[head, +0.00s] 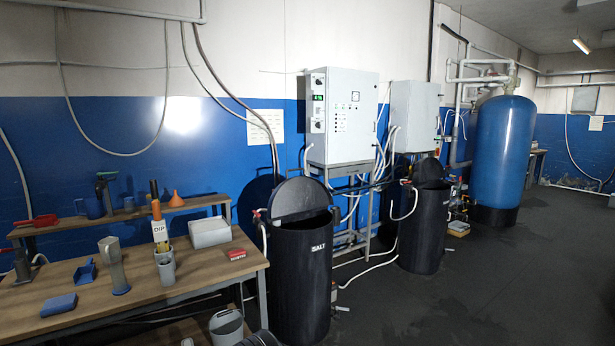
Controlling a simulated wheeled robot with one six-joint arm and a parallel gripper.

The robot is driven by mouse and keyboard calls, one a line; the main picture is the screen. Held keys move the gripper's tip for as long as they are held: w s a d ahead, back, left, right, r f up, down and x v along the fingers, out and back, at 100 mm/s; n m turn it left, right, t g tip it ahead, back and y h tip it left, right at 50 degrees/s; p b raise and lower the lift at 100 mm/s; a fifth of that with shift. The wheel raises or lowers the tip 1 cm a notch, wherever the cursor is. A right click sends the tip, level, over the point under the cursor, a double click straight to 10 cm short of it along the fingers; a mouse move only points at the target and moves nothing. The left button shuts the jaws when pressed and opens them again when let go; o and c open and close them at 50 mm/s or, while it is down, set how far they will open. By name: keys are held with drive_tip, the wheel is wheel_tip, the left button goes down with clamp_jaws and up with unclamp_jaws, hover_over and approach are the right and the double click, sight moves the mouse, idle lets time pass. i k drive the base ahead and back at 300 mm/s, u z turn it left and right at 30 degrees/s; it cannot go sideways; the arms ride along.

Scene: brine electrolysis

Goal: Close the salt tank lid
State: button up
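The salt tank (300,282) is a tall black drum with a white "SALT" label, standing on the floor right of the wooden table. Its round black lid (298,196) is raised and leans back at the rear, so the top looks partly open. The inside of the tank is dark and I cannot see its contents. My gripper is not in the head view.
A wooden table (240,262) with jugs, scoops and a white box is close on the left. A second black tank (425,235) stands behind right, below grey cabinets (343,115). Hoses run beside the tanks. Open floor (490,290) lies to the right.

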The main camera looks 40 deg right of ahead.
sight(297, 194)
drive_tip(key=z, duration=0.6)
drive_tip(key=i, duration=0.95)
drive_tip(key=z, duration=1.1)
drive_tip(key=i, duration=2.05)
drive_tip(key=u, duration=0.75)
drive_tip(key=i, duration=0.3)
drive_tip(key=u, duration=0.05)
